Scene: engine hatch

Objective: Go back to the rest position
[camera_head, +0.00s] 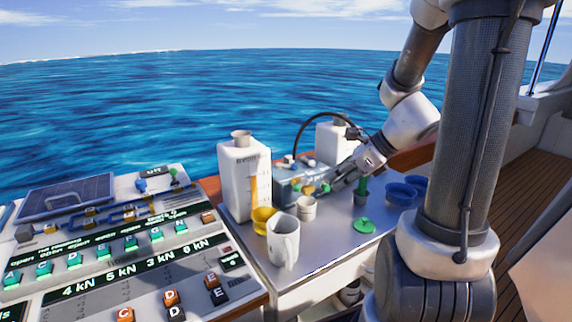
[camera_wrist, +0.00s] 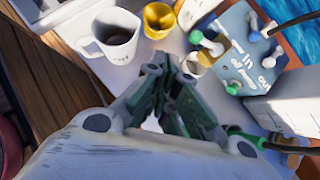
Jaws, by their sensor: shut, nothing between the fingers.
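My gripper (camera_head: 345,177) is shut and empty above the white worktop (camera_head: 325,250), beside a green upright handle (camera_head: 362,188). In the wrist view my gripper (camera_wrist: 172,75) points down with its fingers together, and nothing shows between them. My arm reaches in from the right side of the head view. The blue box (camera_head: 290,178) with colored knobs stands just left of the fingers. It also shows in the wrist view (camera_wrist: 242,50), with "in", "out" and "off" lettering.
A white mug (camera_head: 284,240), a yellow cup (camera_head: 262,219), a small beige cup (camera_head: 306,208) and a large white canister (camera_head: 240,180) stand left of my gripper. Blue bowls (camera_head: 401,193) and a green disc (camera_head: 364,225) are to the right. A labeled panel (camera_head: 130,260) fills the left foreground.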

